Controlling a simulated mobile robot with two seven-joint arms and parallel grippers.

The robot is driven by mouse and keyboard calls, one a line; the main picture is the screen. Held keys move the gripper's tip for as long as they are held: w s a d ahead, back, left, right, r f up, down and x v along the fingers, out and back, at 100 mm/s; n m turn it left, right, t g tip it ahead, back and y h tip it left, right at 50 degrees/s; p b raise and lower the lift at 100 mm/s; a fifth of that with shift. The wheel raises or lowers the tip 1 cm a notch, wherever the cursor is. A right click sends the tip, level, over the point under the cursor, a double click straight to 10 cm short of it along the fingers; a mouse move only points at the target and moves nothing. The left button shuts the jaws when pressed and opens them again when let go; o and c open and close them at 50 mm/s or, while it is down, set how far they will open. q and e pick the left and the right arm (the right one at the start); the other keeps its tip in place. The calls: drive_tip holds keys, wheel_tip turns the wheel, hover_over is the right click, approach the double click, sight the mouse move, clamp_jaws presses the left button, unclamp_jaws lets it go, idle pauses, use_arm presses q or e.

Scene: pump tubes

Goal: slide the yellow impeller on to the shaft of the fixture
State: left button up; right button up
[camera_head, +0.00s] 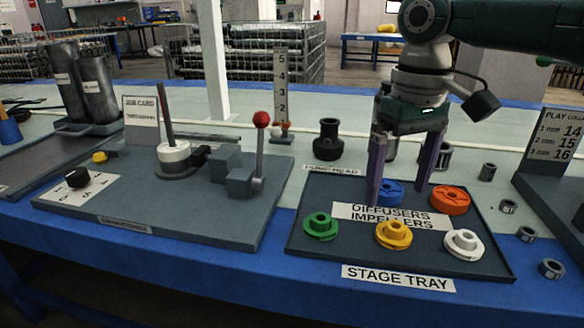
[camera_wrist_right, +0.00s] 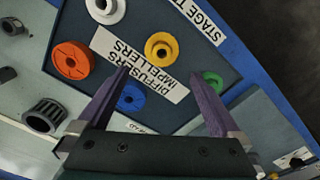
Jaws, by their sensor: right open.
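The yellow impeller (camera_head: 394,234) lies on the stage tray (camera_head: 300,243) in the front row, between a green impeller (camera_head: 320,227) and a white one (camera_head: 463,244). It also shows in the right wrist view (camera_wrist_right: 161,48), ahead of the fingertips. My right gripper (camera_head: 395,200) is open and empty above the tray, over the blue part (camera_head: 388,192) and behind the yellow impeller. It also shows in the right wrist view (camera_wrist_right: 172,72). The fixture (camera_head: 150,205) stands at left with an upright dark shaft (camera_head: 165,115) rising from a white-topped round base (camera_head: 174,154). My left gripper is not in view.
A lever with a red knob (camera_head: 262,119) stands at the fixture's right side. A numbered post (camera_head: 281,90) and a black pump head (camera_head: 328,140) stand behind. An orange part (camera_head: 450,199) lies at the tray's right. Several metal rings lie on the right.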

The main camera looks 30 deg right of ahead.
sight(397, 221)
drive_tip(key=f+b, duration=0.1)
drive_tip(key=f, duration=0.2)
drive_tip(key=s+f+b, duration=0.1)
drive_tip(key=f+b, duration=0.1)
drive_tip(key=f, duration=0.1)
drive_tip(key=shift+s+a+f, duration=0.1)
drive_tip(key=shift+s+a, duration=0.05)
drive_tip(key=shift+s, duration=0.05)
drive_tip(key=shift+c, duration=0.6)
drive_tip(key=c, duration=1.3)
